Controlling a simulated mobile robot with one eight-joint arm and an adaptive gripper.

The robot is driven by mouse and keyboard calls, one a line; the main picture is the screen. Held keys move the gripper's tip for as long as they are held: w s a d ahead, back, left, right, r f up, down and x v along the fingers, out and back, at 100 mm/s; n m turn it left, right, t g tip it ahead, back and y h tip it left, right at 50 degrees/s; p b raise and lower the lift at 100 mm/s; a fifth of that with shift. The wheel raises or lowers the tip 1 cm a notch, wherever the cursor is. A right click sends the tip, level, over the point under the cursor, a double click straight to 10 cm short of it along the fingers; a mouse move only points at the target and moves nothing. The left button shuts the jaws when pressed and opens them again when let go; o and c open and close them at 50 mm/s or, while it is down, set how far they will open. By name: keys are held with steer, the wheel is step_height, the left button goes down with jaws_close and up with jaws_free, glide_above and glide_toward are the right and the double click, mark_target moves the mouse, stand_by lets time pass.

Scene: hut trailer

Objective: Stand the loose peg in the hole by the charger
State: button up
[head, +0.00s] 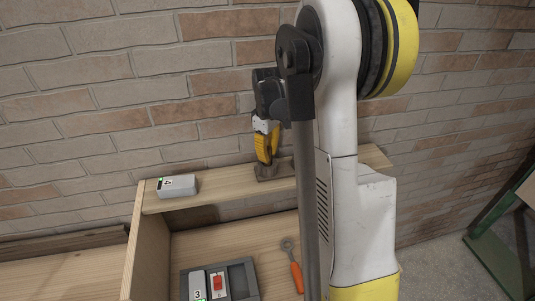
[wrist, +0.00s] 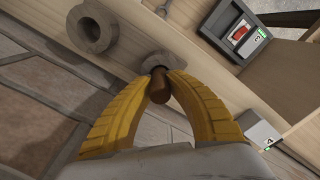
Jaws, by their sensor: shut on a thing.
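My gripper (head: 265,150) is low over the wooden shelf against the brick wall. Its yellow fingers are shut on a short brown peg (wrist: 158,90) in the wrist view. The peg's far end points at a grey round socket (wrist: 176,54) on the shelf; the fingers partly hide this socket, and I cannot tell whether the peg is inside its hole. A second grey socket (wrist: 93,29) with an open, empty hole lies to the left in the wrist view. The charger (head: 241,277), a dark grey box with a red switch, sits on the lower surface; it also shows in the wrist view (wrist: 217,25).
A grey battery marked 4 (head: 177,186) lies on the shelf's left end. A battery marked 3 (head: 197,286) sits in the charger. An orange-handled wrench (head: 296,277) lies right of the charger. The brick wall (head: 150,100) is close behind the shelf.

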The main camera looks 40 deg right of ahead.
steer(key=shift+f+b, duration=1.05)
steer(key=shift+f, duration=0.25)
steer(key=o, duration=0.9)
steer(key=shift+r, duration=0.1)
step_height(320, 180, up, 12)
steer(key=shift+f, duration=0.1)
steer(key=shift+a+f+b, duration=0.2)
steer(key=shift+a+b, duration=0.1)
steer(key=shift+b, duration=0.05)
steer(key=s+a+f+m+t+b, duration=0.1)
steer(key=s+a+f+t+b, duration=0.1)
steer(key=s+a+f+b, duration=0.3)
steer(key=s+a+f+m+t+b, duration=0.1)
steer(key=s+a+f+b, duration=0.4)
steer(key=a+f+b, duration=0.6)
steer(key=s+a+f+m+t+b, duration=0.1)
steer(key=s+a+f+t+b, duration=0.3)
steer(key=f+b, duration=0.7)
steer(key=shift+s+a+f+m, duration=0.15)
steer(key=shift+s+a, duration=0.2)
steer(key=shift+a, duration=0.4)
steer(key=shift+s+a+f+m, duration=0.1)
steer(key=shift+s+a+f, duration=0.2)
steer(key=shift+a, duration=0.5)
steer(key=shift+s+a+f+m, duration=0.15)
steer(key=shift+s+a, duration=0.25)
steer(key=shift+a, duration=0.35)
